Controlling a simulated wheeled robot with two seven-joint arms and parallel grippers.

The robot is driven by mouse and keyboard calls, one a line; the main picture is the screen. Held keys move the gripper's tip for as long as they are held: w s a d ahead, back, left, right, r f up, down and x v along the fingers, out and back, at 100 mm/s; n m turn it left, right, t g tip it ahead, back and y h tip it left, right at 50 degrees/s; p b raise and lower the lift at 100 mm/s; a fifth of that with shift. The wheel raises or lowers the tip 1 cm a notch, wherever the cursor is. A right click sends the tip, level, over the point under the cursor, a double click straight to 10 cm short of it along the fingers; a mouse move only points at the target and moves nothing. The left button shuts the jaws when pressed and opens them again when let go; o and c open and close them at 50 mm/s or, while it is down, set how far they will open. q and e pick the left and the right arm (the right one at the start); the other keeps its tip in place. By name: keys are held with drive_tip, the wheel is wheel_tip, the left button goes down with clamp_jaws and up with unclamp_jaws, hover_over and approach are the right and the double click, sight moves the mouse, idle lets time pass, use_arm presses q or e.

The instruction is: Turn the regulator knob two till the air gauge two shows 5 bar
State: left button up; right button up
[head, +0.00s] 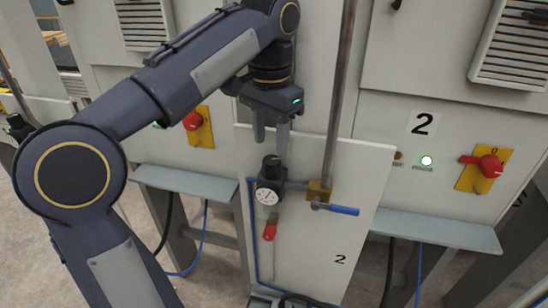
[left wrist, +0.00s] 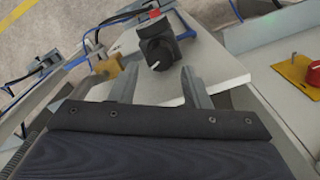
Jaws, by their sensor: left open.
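The black regulator knob two (head: 270,162) sits on top of the regulator on the white panel marked 2. The round white air gauge two (head: 267,195) is on the regulator's front below the knob; its reading is too small to tell. My left gripper (head: 272,142) is open and empty, pointing down just above the knob. In the left wrist view the knob (left wrist: 155,52) shows a white mark and lies beyond and slightly left of the fingertips of my left gripper (left wrist: 158,75), not between them. My right gripper is not in view.
A vertical pipe (head: 340,100) runs right of my gripper to a brass valve with a blue handle (head: 336,209). A small red handle (head: 269,231) hangs below the gauge. Red rotary switches on yellow plates (head: 481,167) are on the cabinets. Grey ledges (head: 435,231) flank the panel.

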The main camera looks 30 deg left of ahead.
sight(271, 161)
use_arm(q)
wheel_tip(271, 161, down, 6)
drive_tip(key=shift+f, duration=0.1)
drive_tip(key=shift+c, duration=0.4)
drive_tip(key=c, duration=0.6)
drive_tip(key=shift+s+r+n+p, duration=0.1)
drive_tip(key=shift+r+n+p, duration=0.15)
drive_tip(key=shift+n+p, duration=0.9)
drive_tip(key=shift+d+f+n+p, duration=0.1)
drive_tip(key=shift+n+p, duration=0.3)
drive_tip(key=shift+n, duration=1.75)
drive_tip(key=o, duration=0.7)
